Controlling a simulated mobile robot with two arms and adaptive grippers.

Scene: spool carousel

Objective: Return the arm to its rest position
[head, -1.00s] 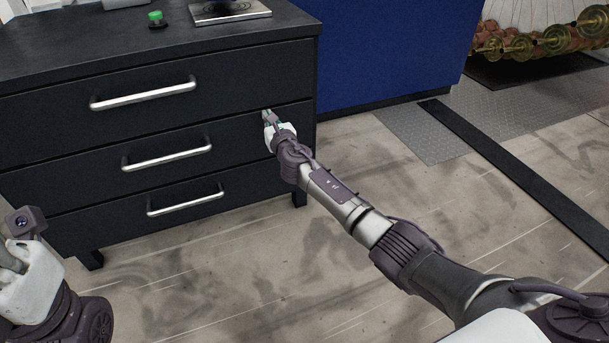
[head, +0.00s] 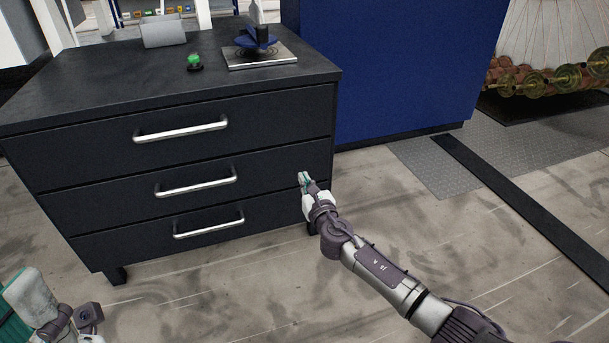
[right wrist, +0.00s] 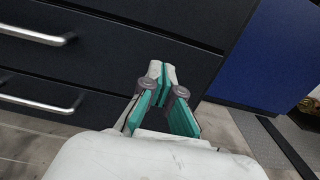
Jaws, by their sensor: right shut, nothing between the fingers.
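My right arm reaches in from the lower right in the head view. Its gripper (head: 304,180) is in front of the right side of the black drawer cabinet (head: 110,165), apart from the handles. The right wrist view shows its fingers (right wrist: 161,75) closed together with nothing between them. The drawers appear shut. My left gripper (head: 55,320) is only partly in view at the lower left corner, and its fingertips cannot be made out.
On the cabinet top are a green button (head: 194,61) and a metal plate (head: 260,58) with a dark blue device. A blue panel (head: 390,70) stands to the right. Spools (head: 545,80) hang at the far right. The floor in front is clear.

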